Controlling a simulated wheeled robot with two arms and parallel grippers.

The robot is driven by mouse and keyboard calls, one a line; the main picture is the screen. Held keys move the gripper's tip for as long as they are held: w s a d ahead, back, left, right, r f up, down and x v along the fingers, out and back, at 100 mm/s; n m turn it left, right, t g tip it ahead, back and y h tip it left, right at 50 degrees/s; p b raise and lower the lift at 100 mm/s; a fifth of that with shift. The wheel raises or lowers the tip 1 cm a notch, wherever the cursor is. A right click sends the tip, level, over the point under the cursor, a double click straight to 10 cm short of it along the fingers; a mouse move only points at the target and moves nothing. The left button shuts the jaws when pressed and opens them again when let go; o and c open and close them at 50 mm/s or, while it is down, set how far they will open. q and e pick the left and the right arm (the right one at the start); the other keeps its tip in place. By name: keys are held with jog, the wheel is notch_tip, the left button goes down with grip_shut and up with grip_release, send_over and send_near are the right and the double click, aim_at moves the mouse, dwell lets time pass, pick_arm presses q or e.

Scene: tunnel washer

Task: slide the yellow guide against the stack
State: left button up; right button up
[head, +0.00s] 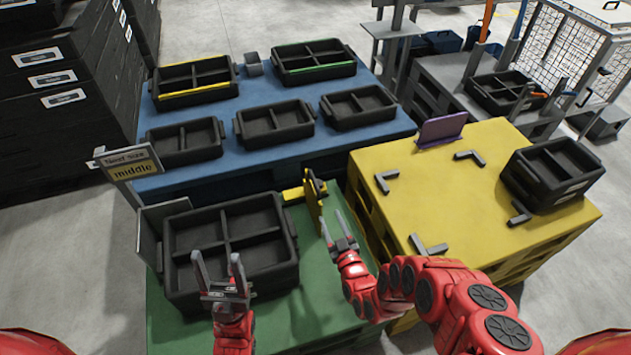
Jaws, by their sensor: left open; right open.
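The yellow guide (314,205) stands upright on the green table (315,310), right of a large black divided crate (180,238). A yellow bar (291,194) runs from the guide toward the crate's right side. I cannot tell whether the guide's plate touches the crate; a gap seems to show between them. My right gripper (334,228) is open just in front of the guide, its fingers pointing up at it. Contact with the guide is unclear. My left gripper (216,268) is open and empty over the crate's near side. The crate's near wall is partly hidden by it.
A sign reading "middle" (131,171) stands at the left. Several black trays, such as one with a yellow edge (195,93), lie on the blue table (345,146). The yellow table (480,215) at right bears corner brackets, a purple plate (443,128) and a black crate (590,158).

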aim_at(319, 193)
jog(key=b+x, duration=0.2)
jog(key=x, duration=0.1)
jog(key=b+x, duration=0.3)
jog(key=f+b+x, duration=0.1)
jog(key=b+x, duration=0.1)
jog(key=x, duration=0.1)
jog(key=shift+w+a, duration=0.25)
jog(key=shift+w, duration=0.05)
jog(key=x, duration=0.2)
jog(key=r+b+x, duration=0.1)
jog(key=x, duration=0.1)
jog(key=shift+w, duration=0.2)
jog(key=shift+w+a+f, duration=0.15)
jog(key=shift+w+a, duration=0.1)
jog(key=shift+w, duration=0.3)
jog(key=shift+w+b, duration=0.3)
jog(key=shift+w, duration=0.1)
grip_shut()
